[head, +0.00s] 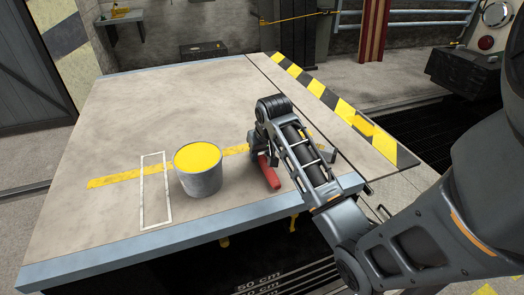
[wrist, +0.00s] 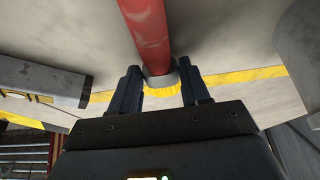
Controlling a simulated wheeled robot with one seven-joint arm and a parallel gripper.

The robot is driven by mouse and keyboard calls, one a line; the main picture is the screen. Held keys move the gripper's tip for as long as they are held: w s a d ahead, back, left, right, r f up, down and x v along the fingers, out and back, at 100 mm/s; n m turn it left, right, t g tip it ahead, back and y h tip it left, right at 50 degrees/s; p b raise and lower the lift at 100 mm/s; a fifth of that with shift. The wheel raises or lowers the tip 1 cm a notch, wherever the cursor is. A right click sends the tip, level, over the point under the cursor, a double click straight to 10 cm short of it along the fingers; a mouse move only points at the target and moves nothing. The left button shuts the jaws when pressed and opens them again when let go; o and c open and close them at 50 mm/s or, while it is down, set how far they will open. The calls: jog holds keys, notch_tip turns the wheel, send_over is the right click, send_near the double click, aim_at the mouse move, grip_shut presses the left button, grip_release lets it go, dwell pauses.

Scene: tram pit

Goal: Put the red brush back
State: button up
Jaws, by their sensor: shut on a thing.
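The red brush (head: 268,172) is at my gripper in the head view, low over the table right of the paint bucket. In the wrist view the red handle (wrist: 147,28) runs from the top edge down to a grey ferrule between the two dark fingers. My gripper (wrist: 161,88) is shut on the brush around the ferrule. Yellow shows just below the ferrule; the bristles are mostly hidden. I cannot tell whether the brush touches the table. A white rectangular outline (head: 143,190) on the table, left of the bucket, is empty.
A grey bucket of yellow paint (head: 201,181) stands between the outline and my gripper. A yellow stripe (head: 115,180) crosses the pale table (head: 150,105), whose far half is clear. A black-yellow edge (head: 345,111) borders the right side, above a dark pit.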

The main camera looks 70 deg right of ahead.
aim_at(264, 161)
jog(key=shift+f, duration=0.1)
jog(key=shift+f, duration=0.1)
jog(key=o, duration=1.1)
jog(key=shift+f+b, duration=0.15)
jog(key=shift+b, duration=0.25)
jog(key=shift+d+f+b, duration=0.1)
jog(key=shift+f+b, duration=0.05)
jog(key=shift+b, duration=0.25)
jog(key=v, duration=0.8)
jog(key=shift+w, duration=0.3)
